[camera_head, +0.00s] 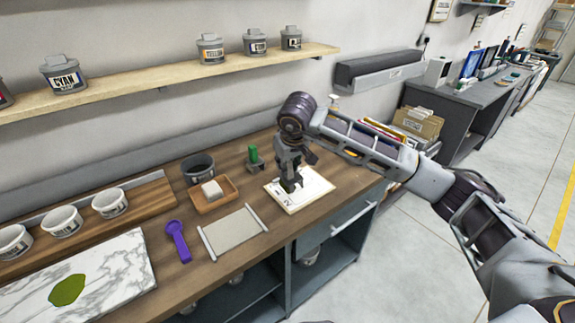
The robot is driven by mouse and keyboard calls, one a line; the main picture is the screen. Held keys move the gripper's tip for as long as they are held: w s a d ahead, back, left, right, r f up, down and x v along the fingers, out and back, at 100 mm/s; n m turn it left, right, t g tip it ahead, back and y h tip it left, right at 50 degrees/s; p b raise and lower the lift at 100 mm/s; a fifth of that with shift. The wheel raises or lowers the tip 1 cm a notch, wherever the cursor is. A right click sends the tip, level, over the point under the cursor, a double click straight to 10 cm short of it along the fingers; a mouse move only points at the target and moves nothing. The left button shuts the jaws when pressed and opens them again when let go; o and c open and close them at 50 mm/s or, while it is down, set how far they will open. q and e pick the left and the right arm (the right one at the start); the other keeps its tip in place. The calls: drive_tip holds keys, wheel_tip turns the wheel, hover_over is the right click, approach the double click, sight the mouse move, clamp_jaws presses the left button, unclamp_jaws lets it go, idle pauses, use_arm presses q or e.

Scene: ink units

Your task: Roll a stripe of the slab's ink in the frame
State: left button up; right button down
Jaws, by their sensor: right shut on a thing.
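The marble slab (118,262) lies at the front left of the bench, with a flat patch of olive-green ink (68,290) on it. A white printed sheet (312,192) lies on the bench at the right. My right gripper (289,172) is over the sheet, pointing down, shut on a small dark tool (291,185), which looks like a roller. The tool is at or just above the sheet; I cannot tell whether it touches. The gripper and tool hide part of the sheet, including much of any printed frame. My left gripper is not in view.
A green-handled thing (253,156) stands just left of my right gripper. A dark bowl (199,168), wooden tray (213,197), purple tool (178,241) and grey panel (233,230) lie between slab and sheet. Several white cups (62,222) stand at the left. A shelf (160,84) holds ink cans.

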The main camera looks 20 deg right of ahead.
drive_tip(key=shift+w+d, duration=0.15)
drive_tip(key=shift+d, duration=0.35)
drive_tip(key=shift+w+d+n, duration=0.1)
drive_tip(key=shift+d+n, duration=0.05)
drive_tip(key=shift+n, duration=0.25)
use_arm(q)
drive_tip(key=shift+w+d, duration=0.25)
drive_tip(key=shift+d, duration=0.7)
use_arm(e)
drive_tip(key=shift+r, duration=0.1)
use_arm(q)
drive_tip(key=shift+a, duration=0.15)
use_arm(e)
drive_tip(key=shift+n+y, duration=0.3)
drive_tip(key=shift+n, duration=0.1)
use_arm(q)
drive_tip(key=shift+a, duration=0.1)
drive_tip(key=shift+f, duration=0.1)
